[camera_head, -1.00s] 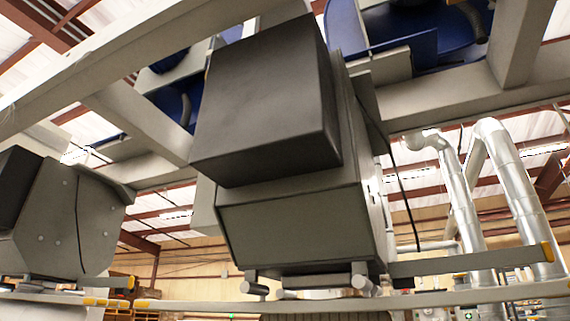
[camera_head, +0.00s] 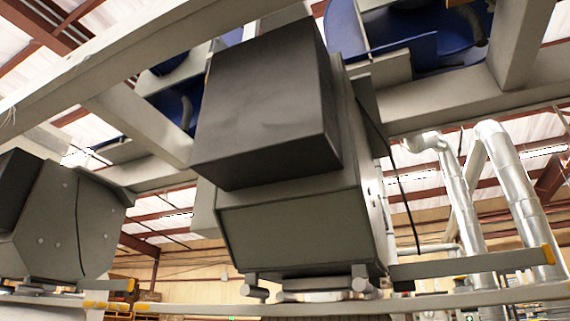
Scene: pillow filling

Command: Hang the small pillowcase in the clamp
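Neither of my grippers shows in the head view, which looks steeply upward. No pillowcase is visible. A large machine head with a black box (camera_head: 265,105) on a grey housing (camera_head: 295,230) fills the middle. Under the housing are short round metal bars (camera_head: 255,292) and a pale round fitting (camera_head: 315,290). I cannot tell whether these belong to the clamp.
A second grey unit (camera_head: 60,225) hangs at the left. A long pale rail (camera_head: 440,302) with yellow pieces crosses the bottom. A yellow-tipped bar (camera_head: 470,263) juts out at the right. Grey beams (camera_head: 150,50) pass overhead. Silver ducts (camera_head: 515,190) stand behind.

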